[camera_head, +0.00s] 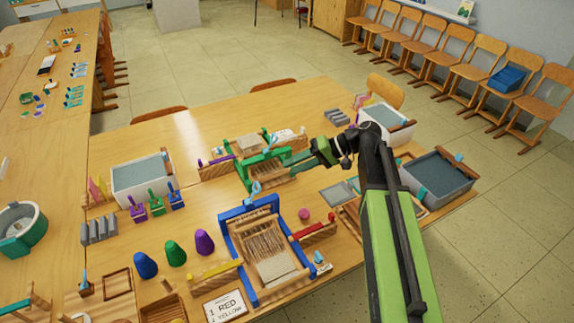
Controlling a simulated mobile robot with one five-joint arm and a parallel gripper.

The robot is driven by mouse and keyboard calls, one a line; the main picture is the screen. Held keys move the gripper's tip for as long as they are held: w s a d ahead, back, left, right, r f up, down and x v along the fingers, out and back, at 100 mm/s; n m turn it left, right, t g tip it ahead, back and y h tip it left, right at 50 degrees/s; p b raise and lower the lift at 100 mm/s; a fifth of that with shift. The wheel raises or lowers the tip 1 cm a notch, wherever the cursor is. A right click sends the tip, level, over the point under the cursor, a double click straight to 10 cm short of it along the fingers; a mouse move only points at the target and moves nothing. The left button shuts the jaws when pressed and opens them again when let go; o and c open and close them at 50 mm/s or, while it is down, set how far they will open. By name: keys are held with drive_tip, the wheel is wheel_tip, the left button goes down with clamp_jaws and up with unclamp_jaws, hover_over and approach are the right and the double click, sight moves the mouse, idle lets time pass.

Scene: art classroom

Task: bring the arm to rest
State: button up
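My green and black arm reaches up from the bottom right over the wooden table (215,115) and bends left. My gripper (296,163) points left, at the right side of a small green-framed loom (246,177). From this view I cannot tell whether it touches the loom. The fingertips are small and blend with the green frame, so I cannot tell whether they are open or shut. I see nothing clearly held.
A blue-framed loom (284,282) stands in front. Grey-filled bins (142,201) (462,176) stand left and right. Blue, green and purple cones (204,243) and a card (226,306) lie front left. The table's back left is clear. Chairs (439,52) line the wall.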

idle(0.3)
drive_tip(key=s+d+f+m+h, duration=0.1)
drive_tip(key=s+d+f+h, duration=0.2)
drive_tip(key=d, duration=0.3)
drive_tip(key=s+d+f+m+h, duration=0.1)
drive_tip(key=s+d+f+h, duration=0.2)
drive_tip(key=d+f+h, duration=0.2)
drive_tip(key=s+d+f+m+t+h, duration=0.1)
drive_tip(key=s+d+f+m+h, duration=0.1)
drive_tip(key=d, duration=0.7)
drive_tip(key=shift+s+f+h, duration=0.7)
drive_tip(key=shift+f+h, duration=0.25)
drive_tip(key=shift+h, duration=0.05)
